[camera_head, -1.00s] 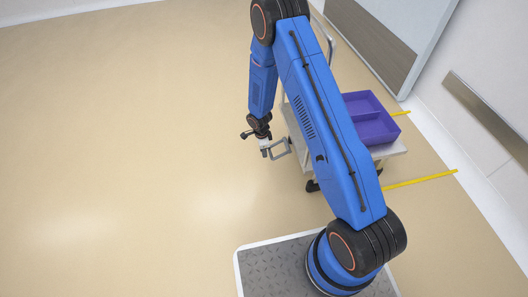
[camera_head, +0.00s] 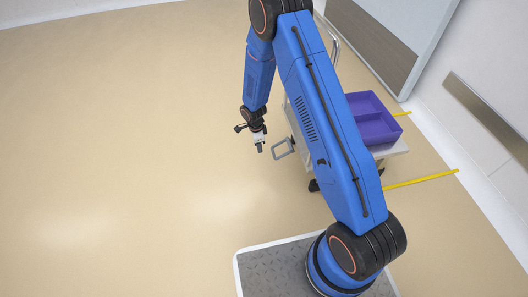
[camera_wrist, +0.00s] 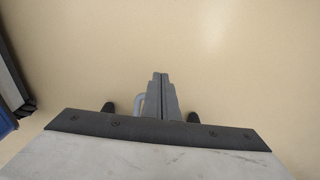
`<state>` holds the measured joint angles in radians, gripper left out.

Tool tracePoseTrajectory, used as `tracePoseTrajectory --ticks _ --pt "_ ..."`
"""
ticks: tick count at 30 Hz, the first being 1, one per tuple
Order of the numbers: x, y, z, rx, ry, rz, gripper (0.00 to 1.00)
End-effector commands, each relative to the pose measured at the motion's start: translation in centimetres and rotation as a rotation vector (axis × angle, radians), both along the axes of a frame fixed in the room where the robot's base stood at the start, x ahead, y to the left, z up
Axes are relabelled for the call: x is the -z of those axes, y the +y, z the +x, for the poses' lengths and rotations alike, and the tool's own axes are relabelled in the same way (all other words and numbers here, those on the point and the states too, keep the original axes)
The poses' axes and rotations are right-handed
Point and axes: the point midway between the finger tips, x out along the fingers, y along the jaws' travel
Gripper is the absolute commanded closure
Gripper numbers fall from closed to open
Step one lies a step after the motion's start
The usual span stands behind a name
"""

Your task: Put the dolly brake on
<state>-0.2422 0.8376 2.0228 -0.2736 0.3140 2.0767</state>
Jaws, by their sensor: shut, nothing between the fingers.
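The dolly (camera_head: 391,149) stands partly behind my blue arm, with a pale deck and a dark caster near the floor. A grey open loop (camera_head: 283,149) sticks out from its left side; it looks like the brake lever, but I cannot tell whether it is on or off. My gripper (camera_head: 260,149) points down just left of the loop, with a small gap between them in the head view. In the wrist view my gripper (camera_wrist: 160,77) has its fingers together and empty. Part of the loop (camera_wrist: 138,103) shows just left of the fingers, mostly hidden behind them.
A purple divided tray (camera_head: 378,128) sits on the dolly. The dolly's push handle (camera_head: 333,42) rises at the back. Yellow floor strips (camera_head: 420,180) lie to the right, near the wall. The floor (camera_head: 130,150) at left is clear.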

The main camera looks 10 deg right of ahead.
Motion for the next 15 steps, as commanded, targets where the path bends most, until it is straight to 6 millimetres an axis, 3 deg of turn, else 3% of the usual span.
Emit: tracePoseTrajectory --ticks 6,15 --pt "-1.9 3.8 0.0 -0.003 -0.002 0.000 1.00" --pt "-3.1 6.1 0.1 0.000 -0.001 0.000 1.00"
